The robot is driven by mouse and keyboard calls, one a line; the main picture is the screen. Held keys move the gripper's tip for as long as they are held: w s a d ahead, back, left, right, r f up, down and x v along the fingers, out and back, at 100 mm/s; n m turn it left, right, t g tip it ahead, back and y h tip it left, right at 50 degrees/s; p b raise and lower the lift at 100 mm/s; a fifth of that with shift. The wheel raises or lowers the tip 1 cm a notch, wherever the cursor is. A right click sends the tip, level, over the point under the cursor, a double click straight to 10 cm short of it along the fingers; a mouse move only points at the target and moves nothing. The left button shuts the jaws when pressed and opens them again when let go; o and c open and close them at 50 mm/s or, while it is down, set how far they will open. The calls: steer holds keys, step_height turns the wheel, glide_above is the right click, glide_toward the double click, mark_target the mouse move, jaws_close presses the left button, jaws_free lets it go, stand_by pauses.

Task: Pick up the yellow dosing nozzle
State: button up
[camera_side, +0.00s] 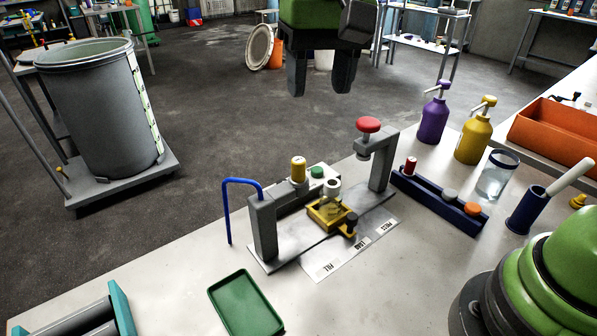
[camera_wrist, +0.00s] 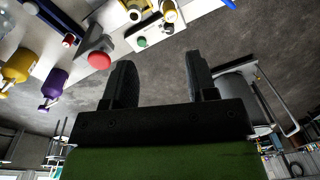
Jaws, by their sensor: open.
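A yellow cylinder with a pale top (camera_side: 298,170), the likely dosing nozzle, stands upright on the grey stand beside a green knob (camera_side: 317,172). It also shows at the top of the wrist view (camera_wrist: 169,10). A small yellow part (camera_side: 578,201) lies at the right edge of the side view; I cannot tell its kind. My gripper (camera_side: 320,90) is open and empty, pointing down, above and behind the stand in the side view. Its two dark fingers are apart in the wrist view (camera_wrist: 161,62), with floor between them.
A red-topped press post (camera_side: 368,125) rises right of the yellow holder (camera_side: 328,215). A blue bent tube (camera_side: 227,210) stands left. A navy rack (camera_side: 440,197), purple bottle (camera_side: 433,119) and yellow bottle (camera_side: 473,139) stand right. A green tray (camera_side: 243,304) is in front.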

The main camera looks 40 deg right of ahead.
step_height(320, 180, down, 2)
steer(key=w+a, duration=0.2)
glide_above(298, 160)
steer(key=shift+g, duration=0.3)
steer(key=f, duration=0.4)
steer(key=shift+d+f, duration=0.2)
steer(key=shift+f, duration=0.2)
step_height(298, 160, down, 6)
steer(key=shift+a+r, duration=0.1)
steer(key=shift+a, duration=0.05)
jaws_close()
